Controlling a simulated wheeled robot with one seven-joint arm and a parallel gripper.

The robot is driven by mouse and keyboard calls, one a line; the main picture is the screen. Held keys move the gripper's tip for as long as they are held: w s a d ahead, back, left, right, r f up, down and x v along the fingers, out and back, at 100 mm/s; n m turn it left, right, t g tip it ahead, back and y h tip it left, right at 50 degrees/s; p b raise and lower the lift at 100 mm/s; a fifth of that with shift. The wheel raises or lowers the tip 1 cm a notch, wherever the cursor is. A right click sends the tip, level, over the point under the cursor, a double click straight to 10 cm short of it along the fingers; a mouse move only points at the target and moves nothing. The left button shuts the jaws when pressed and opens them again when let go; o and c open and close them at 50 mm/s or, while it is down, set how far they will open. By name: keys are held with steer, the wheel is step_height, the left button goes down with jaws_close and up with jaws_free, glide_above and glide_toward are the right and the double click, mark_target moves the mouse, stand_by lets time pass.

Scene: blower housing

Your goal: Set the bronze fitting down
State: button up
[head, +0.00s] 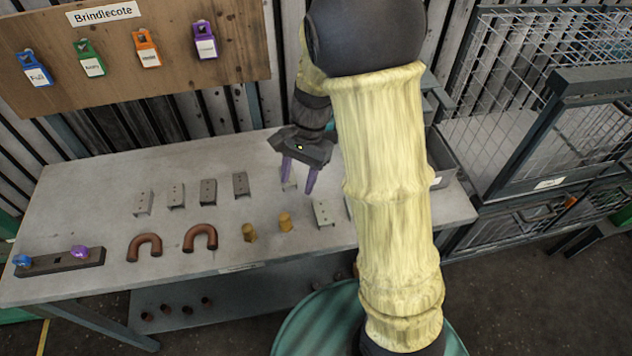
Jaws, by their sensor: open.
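Two small bronze-yellow fittings, a left one (249,232) and a right one (285,221), stand near the front edge of the grey table (90,200). I cannot tell which of them the task means. My gripper (298,180) has purple fingers that point down and are spread apart. It is open, with no fitting seen between the fingers. It is above the table, behind and slightly right of the right fitting. My arm hides the table's right part.
Several grey brackets (208,191) stand in a row behind the fittings. Two brown U-bends (145,247) lie to the left, beside a dark bar (50,263) with blue and purple knobs. A grey bin (446,165) and wire cage (570,140) are at right. The left rear table is clear.

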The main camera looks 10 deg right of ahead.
steer(key=s+d+r+n+t+h, duration=0.2)
steer(key=s+d+n+t, duration=0.3)
steer(key=s+d+n, duration=0.2)
steer(key=shift+s+r+n+h, duration=0.15)
steer(key=shift+s+n+h, duration=0.25)
steer(key=shift+s+n, duration=0.4)
steer(key=shift+d, duration=0.1)
